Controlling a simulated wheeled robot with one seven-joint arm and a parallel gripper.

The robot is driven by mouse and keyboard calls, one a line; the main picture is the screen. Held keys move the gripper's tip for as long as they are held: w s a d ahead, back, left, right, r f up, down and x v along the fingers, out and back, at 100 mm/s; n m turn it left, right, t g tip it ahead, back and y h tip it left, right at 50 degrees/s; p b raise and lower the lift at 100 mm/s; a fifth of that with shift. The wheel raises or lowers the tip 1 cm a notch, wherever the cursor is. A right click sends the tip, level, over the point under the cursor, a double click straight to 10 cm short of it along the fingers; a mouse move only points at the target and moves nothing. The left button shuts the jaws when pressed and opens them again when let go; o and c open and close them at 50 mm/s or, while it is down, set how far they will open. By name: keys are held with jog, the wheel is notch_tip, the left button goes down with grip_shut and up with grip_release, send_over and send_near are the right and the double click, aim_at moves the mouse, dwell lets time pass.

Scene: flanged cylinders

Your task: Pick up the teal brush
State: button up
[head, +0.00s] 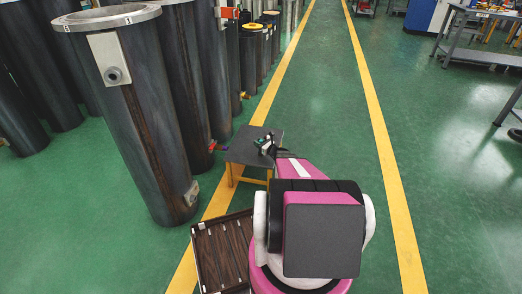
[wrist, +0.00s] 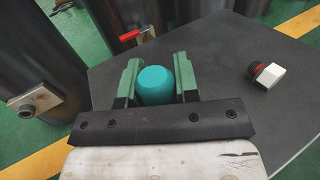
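The teal brush (wrist: 156,84) shows in the wrist view only as a smooth rounded teal piece; the rest of it is hidden behind my gripper's black bar. My gripper (wrist: 157,75) has a green finger on each side of it. In the head view my gripper (head: 268,143) is low over the small dark table (head: 243,152). The brush cannot be made out there. I cannot tell whether it touches the tabletop.
A white block with a red and black end (wrist: 269,75) lies on the tabletop, right of my gripper. Tall dark flanged cylinders (head: 140,120) crowd the left. A dark slatted tray (head: 222,252) is on the floor in front.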

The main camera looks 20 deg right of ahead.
jog(key=shift+c, duration=1.4)
jog(key=shift+r, duration=0.15)
